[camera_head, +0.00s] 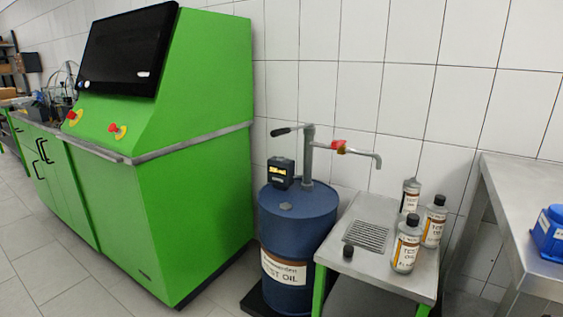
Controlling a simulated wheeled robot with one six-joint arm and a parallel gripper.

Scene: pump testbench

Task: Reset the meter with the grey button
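The meter (280,173) is a small black box with a lit yellow display. It is on top of the blue test oil drum (298,232), at the left of the pump. Its grey button is too small to make out. The pump (309,155) stands upright on the drum, with a black handle to the left and a spout (362,153) with a red part reaching right over the side table. My gripper is not in this view.
A green test bench (195,160) with a dark screen stands left of the drum. The side table (395,275) holds a drain grate (366,236), several oil bottles (406,243) and a black cap (348,251). A steel table (520,210) with a blue box (550,232) is at right. Floor is clear at lower left.

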